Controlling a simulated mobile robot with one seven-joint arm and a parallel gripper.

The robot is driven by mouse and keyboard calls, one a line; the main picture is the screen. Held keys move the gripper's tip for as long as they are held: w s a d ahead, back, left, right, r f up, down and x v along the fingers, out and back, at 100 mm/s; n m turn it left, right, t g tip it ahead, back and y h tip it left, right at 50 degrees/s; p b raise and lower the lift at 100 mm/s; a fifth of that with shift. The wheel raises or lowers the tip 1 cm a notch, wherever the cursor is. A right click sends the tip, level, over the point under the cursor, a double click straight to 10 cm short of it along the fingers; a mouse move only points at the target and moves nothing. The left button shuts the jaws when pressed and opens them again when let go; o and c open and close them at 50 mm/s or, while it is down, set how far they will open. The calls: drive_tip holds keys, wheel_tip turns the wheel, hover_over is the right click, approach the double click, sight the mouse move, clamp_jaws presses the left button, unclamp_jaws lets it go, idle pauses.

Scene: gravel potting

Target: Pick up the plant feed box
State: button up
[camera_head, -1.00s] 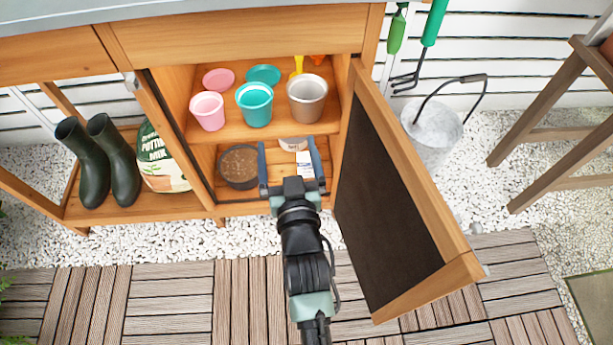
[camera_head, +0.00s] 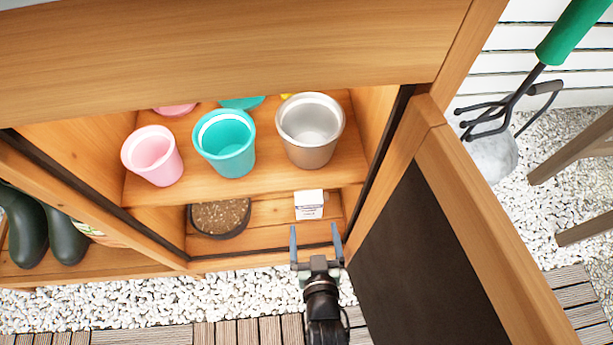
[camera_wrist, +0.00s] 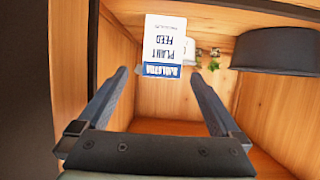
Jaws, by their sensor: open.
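The plant feed box (camera_head: 309,204) is a small white box with a blue band, on the cabinet's lower shelf, toward the right. In the wrist view the box (camera_wrist: 164,46) appears upside down, its "PLANT FEED" label readable, beyond and between my fingertips. My gripper (camera_head: 315,232) is open and empty, at the front edge of the lower shelf, in front of the box. Its two fingers (camera_wrist: 158,82) point into the cabinet and do not appear to touch the box.
A dark round tub of brown material (camera_head: 219,217) stands left of the box. Pink (camera_head: 153,156), teal (camera_head: 225,143) and grey (camera_head: 310,130) pots stand on the shelf above. The open cabinet door (camera_head: 430,260) is close on the right. A white item (camera_wrist: 189,50) sits behind the box.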

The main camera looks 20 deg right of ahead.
sight(311, 209)
drive_tip(key=shift+w+d+f, duration=0.1)
drive_tip(key=shift+w, duration=0.25)
drive_tip(key=b+x, duration=0.4)
drive_tip(key=x, duration=0.2)
drive_tip(key=shift+w+f+b, duration=0.15)
drive_tip(key=shift+f+b, duration=0.1)
drive_tip(key=shift+b, duration=0.05)
drive_tip(key=shift+w+d, duration=0.2)
drive_tip(key=shift+w, duration=0.3)
drive_tip(key=b+x, duration=0.4)
drive_tip(key=shift+w+a+f, duration=0.1)
drive_tip(key=shift+a+f, duration=0.05)
drive_tip(key=shift+f, duration=0.35)
drive_tip(key=shift+w+b, duration=0.4)
drive_tip(key=shift+b, duration=0.1)
drive_tip(key=shift+c, duration=0.3)
drive_tip(key=shift+r, duration=0.1)
drive_tip(key=c, duration=1.3)
wheel_tip(311, 209, up, 10)
drive_tip(key=p, duration=0.8)
